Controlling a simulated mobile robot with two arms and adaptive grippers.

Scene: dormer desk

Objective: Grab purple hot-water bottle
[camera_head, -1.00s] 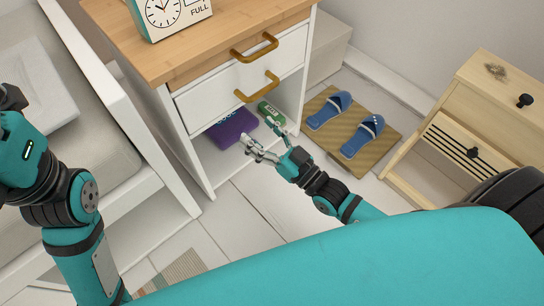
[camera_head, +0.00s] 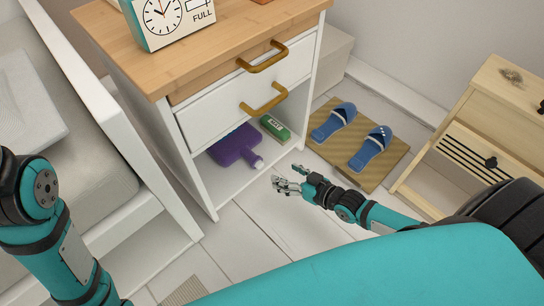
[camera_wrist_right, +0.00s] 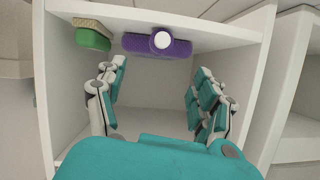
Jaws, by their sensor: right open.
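The purple hot-water bottle (camera_head: 234,145) lies on the low open shelf of the white nightstand, its pale cap towards the front. In the right wrist view the bottle (camera_wrist_right: 157,46) shows end-on with its round white cap facing me, at the top between and beyond my fingers. My right gripper (camera_head: 284,183) is open and empty, in front of the shelf and to the right of the bottle, apart from it. Its two fingers (camera_wrist_right: 158,95) stand wide apart in the right wrist view. My left arm shows at the left edge, but its gripper is out of the picture.
The nightstand's side panels and drawer (camera_head: 245,92) bound the shelf. Blue slippers (camera_head: 370,148) lie on a mat to the right. A clock box (camera_head: 165,20) stands on top. The floor in front is clear.

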